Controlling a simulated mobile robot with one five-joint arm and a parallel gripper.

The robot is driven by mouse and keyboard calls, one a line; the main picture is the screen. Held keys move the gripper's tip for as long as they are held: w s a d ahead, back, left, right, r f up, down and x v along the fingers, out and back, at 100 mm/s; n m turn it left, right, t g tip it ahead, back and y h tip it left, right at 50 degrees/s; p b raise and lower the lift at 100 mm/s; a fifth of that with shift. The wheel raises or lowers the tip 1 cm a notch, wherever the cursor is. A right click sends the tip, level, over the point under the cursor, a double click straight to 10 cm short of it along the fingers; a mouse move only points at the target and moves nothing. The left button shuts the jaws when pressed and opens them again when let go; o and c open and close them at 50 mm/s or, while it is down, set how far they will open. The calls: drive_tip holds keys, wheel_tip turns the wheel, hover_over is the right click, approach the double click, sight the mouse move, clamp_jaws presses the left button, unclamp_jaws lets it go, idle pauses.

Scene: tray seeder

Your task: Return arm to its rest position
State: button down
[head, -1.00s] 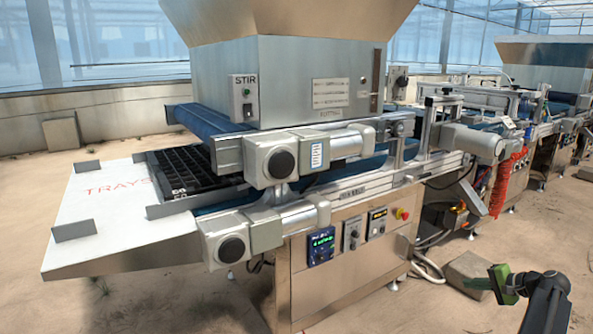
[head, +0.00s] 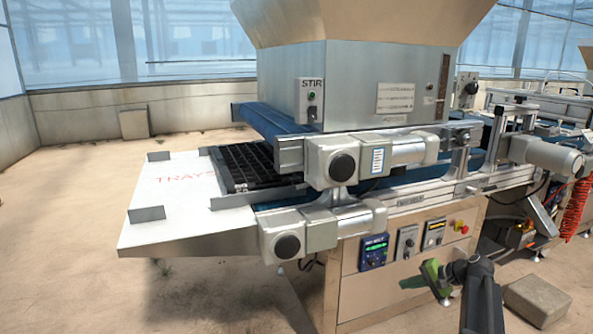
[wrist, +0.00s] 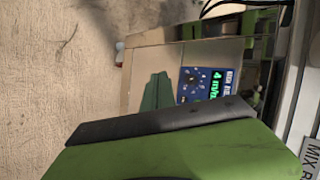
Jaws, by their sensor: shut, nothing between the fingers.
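My gripper (head: 424,279), with green parts, is low at the lower right of the head view, on the dark end of my arm. In the wrist view the green gripper body with a dark edge (wrist: 160,122) fills the bottom. Beyond it show the cabinet panel (wrist: 150,65) and a blue display (wrist: 207,85), turned on its side.
The tray seeder carries a hopper (head: 355,20), a STIR switch box (head: 309,100) and a white tray shelf (head: 165,205) with a black tray (head: 250,163). A grey block (head: 537,303) lies on the floor right of my arm. The sandy floor (head: 70,250) at left is clear.

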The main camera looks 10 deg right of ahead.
drive_tip(key=s+a+f+n+g, duration=0.1)
drive_tip(key=a+f+n+g, duration=0.1)
drive_tip(key=a, duration=0.9)
drive_tip(key=s+a+f+n+g, duration=0.1)
drive_tip(key=a+n+g, duration=0.1)
drive_tip(key=a, duration=0.9)
drive_tip(key=s+a+f+n+g+h+p, duration=0.1)
drive_tip(key=s+a+f+n+g+h, duration=0.25)
drive_tip(key=s+a, duration=0.75)
drive_tip(key=s+d+n+h, duration=0.2)
drive_tip(key=s+d+h, duration=0.2)
drive_tip(key=d, duration=0.2)
wheel_tip(320, 180, up, 37)
drive_tip(key=p, duration=3.8)
drive_tip(key=shift+w+a, duration=0.15)
drive_tip(key=shift+w, duration=0.1)
drive_tip(key=shift+m+y, duration=0.25)
